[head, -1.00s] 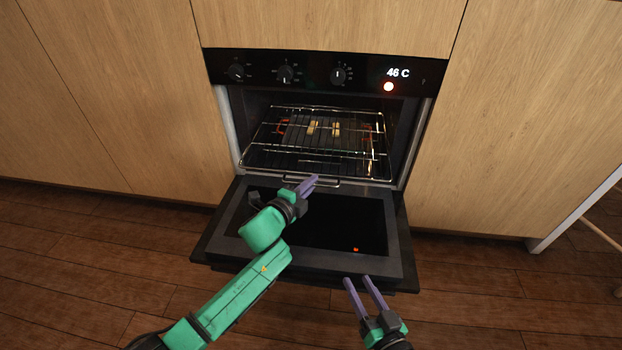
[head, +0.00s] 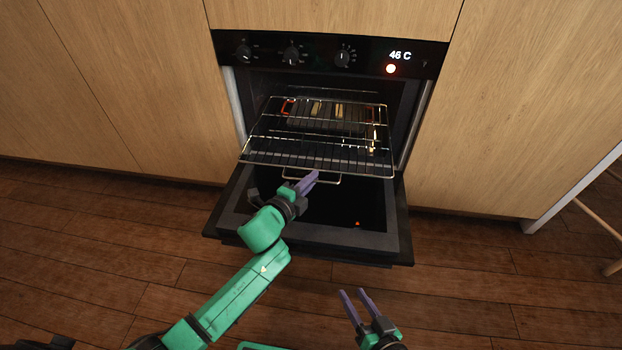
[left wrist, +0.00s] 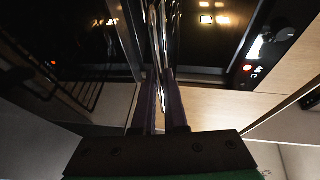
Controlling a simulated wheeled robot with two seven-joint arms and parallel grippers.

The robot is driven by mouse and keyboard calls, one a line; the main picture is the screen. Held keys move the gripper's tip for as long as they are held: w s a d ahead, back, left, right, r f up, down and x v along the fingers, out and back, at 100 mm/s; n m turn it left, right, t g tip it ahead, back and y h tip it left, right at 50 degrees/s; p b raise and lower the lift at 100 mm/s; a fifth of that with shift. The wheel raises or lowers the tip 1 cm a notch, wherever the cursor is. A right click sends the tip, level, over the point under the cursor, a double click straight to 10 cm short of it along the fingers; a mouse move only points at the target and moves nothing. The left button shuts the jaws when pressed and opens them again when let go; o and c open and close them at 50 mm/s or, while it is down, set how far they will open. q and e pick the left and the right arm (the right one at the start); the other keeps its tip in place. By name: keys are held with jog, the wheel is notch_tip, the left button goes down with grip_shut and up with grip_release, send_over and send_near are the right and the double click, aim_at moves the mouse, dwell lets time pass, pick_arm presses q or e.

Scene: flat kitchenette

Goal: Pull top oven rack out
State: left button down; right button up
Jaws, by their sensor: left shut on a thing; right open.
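The top oven rack (head: 345,172) is a shiny wire grid. It extends partly out of the oven, its front edge over the open oven door (head: 378,240). A wire loop handle (head: 331,183) is at its front. My left gripper (head: 309,181) is shut on this handle. In the left wrist view, bright wires of the rack (left wrist: 160,45) run up from between the fingers of my left gripper (left wrist: 162,108). My right gripper (head: 354,296) is open and empty, low in front of the door.
The oven (head: 330,52) has several knobs and a lit display. A dark ridged pan (head: 330,120) with orange handles and pale pieces shows through the wires; its support is unclear. Wooden cabinet fronts (head: 520,110) flank the oven. A stool (head: 590,222) is at the right. The floor (head: 480,290) is clear.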

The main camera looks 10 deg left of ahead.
pick_arm(q)
jog(key=c, duration=1)
grip_release()
jog(key=shift+o, duration=0.2)
jog(key=p+v, duration=0.4)
jog(key=v, duration=1)
jog(key=shift+s, duration=0.3)
pick_arm(e)
jog(key=shift+n+g, duration=0.3)
jog(key=shift+g, duration=0.2)
notch_tip(320, 180, up, 5)
jog(key=shift+w+d, duration=0.1)
jog(key=shift+d, duration=0.05)
pick_arm(q)
jog(key=shift+a, duration=0.15)
